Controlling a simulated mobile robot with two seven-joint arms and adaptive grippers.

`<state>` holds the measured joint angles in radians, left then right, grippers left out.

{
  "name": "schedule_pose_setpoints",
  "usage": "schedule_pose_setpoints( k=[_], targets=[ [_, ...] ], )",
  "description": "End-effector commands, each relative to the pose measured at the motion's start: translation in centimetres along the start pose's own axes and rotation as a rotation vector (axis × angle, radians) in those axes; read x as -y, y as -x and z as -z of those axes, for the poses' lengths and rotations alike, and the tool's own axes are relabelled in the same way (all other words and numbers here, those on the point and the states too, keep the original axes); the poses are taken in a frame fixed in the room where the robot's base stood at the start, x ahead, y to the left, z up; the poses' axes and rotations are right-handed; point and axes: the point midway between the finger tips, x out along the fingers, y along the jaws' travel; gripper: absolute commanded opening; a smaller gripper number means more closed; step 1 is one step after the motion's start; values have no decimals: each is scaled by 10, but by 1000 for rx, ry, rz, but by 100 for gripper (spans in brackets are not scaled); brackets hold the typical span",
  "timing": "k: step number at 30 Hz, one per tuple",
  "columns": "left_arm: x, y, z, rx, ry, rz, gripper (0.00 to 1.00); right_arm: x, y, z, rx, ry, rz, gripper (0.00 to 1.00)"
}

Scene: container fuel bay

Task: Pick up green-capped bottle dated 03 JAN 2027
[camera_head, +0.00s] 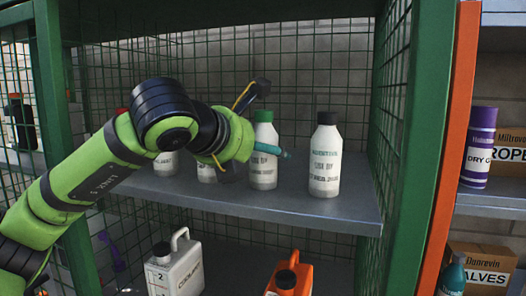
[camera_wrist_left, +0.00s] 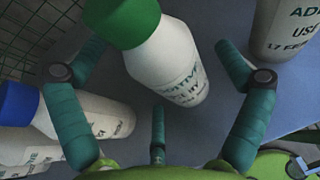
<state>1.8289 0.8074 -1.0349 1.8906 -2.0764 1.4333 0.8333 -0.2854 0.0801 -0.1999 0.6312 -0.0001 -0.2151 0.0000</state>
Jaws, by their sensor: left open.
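The green-capped white bottle (camera_head: 264,172) stands upright on the shelf, partly behind my left gripper (camera_head: 262,128). In the left wrist view the green-capped bottle (camera_wrist_left: 172,68) appears between the spread teal fingers of the left gripper (camera_wrist_left: 160,78), which is open and holds nothing. I cannot tell if a finger touches the bottle. Its label shows text, but the date is not readable. A black-capped white bottle (camera_head: 325,160) stands to its right; in the wrist view its label (camera_wrist_left: 295,30) begins "17 FE". My right gripper is not in view.
A blue-capped bottle (camera_wrist_left: 65,110) is close by the left finger. A red-capped bottle (camera_head: 165,163) stands further left. The shelf (camera_head: 300,205) has a green post (camera_head: 418,150) at right and wire mesh behind. White (camera_head: 180,265) and orange (camera_head: 290,280) jugs are below.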

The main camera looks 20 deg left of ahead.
Motion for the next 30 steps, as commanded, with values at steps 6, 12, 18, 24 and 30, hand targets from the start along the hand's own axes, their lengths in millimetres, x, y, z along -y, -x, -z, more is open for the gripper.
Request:
schedule_pose_setpoints(
  k=[6,12,18,24,30],
  targets=[
    [0,0,0,-1,0,1,28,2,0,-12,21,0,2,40],
    [0,1,-1,2,0,1,28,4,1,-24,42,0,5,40],
    [0,1,-2,2,0,1,28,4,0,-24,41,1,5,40],
    [1,7,-16,5,1,2,28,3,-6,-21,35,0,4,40],
    [14,26,-41,8,-6,7,27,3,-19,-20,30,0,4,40]
  ],
)
